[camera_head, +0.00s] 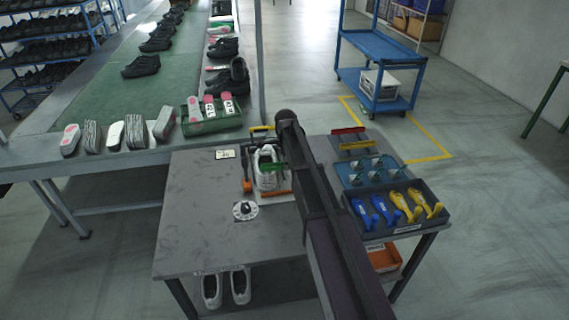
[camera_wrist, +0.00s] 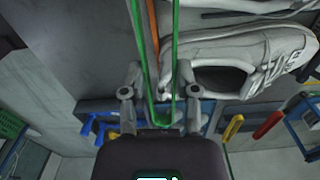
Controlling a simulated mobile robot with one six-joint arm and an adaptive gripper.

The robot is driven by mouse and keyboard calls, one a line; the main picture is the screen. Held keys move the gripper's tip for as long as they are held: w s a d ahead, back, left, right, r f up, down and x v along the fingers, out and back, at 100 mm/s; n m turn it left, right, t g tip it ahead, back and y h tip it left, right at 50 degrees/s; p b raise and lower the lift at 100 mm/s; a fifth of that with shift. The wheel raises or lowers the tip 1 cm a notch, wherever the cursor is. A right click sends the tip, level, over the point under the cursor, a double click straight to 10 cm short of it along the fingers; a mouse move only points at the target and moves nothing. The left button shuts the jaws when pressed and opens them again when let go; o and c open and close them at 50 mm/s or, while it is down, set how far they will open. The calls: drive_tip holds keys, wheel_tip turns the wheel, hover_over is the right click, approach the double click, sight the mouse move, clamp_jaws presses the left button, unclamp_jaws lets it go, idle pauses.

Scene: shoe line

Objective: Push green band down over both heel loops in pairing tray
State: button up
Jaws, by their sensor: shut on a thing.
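The green band (camera_wrist: 175,60) hangs as a long loop between the fingers of my gripper (camera_wrist: 160,95) in the wrist view. My gripper is closed on it. A white shoe (camera_wrist: 285,48) lies to the right of the fingers, its opening facing them, with more of the white pair above it. In the head view the white shoes (camera_head: 264,155) stand in the pairing tray (camera_head: 286,186) on the grey table. The green band (camera_head: 272,167) crosses over them there. My arm covers the tray's right side and hides my gripper. I cannot make out the heel loops.
Right of my arm are a dark bin (camera_head: 409,231) of blue and yellow tools and a blue tray (camera_head: 351,180). The table's front left (camera_head: 195,235) is clear.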

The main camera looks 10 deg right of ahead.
drive_tip(key=shift+f+b, duration=0.55)
drive_tip(key=shift+f, duration=0.2)
drive_tip(key=shift+f+b, duration=0.25)
drive_tip(key=shift+b, duration=0.05)
idle(0.4)
drive_tip(key=o, duration=0.9)
drive_tip(key=shift+r, duration=0.2)
drive_tip(key=shift+r+p, duration=4.35)
drive_tip(key=shift+p, duration=0.25)
